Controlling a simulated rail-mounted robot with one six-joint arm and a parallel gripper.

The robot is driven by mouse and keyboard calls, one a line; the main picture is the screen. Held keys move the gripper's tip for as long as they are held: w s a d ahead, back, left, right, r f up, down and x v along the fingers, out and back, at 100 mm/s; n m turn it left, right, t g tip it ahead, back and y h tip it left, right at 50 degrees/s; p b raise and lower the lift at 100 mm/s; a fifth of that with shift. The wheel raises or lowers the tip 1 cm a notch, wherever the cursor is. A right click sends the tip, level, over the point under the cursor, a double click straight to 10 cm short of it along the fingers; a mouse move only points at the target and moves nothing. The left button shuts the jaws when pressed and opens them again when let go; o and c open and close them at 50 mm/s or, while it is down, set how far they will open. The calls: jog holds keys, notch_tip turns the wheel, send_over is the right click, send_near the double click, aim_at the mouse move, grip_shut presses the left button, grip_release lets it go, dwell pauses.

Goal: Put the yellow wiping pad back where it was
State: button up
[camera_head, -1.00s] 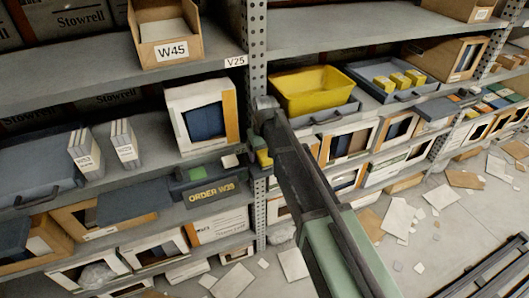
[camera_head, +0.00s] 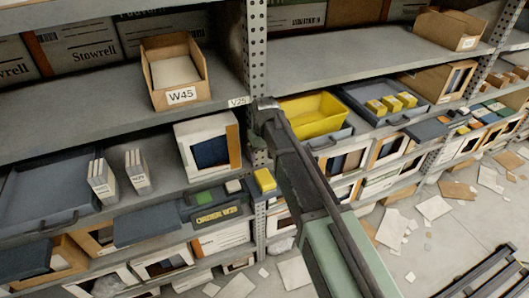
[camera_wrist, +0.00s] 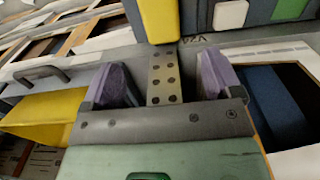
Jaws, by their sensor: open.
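A yellow block (camera_head: 265,180), which looks like the wiping pad, is at the right end of the dark tote (camera_head: 216,219) labelled ORDER W39, close to the perforated post. In the wrist view the yellow block (camera_wrist: 159,20) is at the top, beyond my fingers. My gripper (camera_wrist: 163,82) is open, its two purple-tipped fingers apart with nothing between them; the perforated post shows behind the gap. In the head view my arm hides most of the gripper. Three similar yellow blocks (camera_head: 391,104) sit in a blue-grey tray (camera_head: 362,97) on the shelf at right.
A yellow bin (camera_head: 320,112) stands right of my arm, and a white box with blue contents (camera_head: 194,150) stands left of the post (camera_head: 257,50). A cardboard bin W45 (camera_head: 158,96) is on the shelf above. Papers litter the floor at right.

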jog(key=s+d+m, duration=0.5)
jog(key=s+d, duration=1.4)
jog(key=s, duration=0.2)
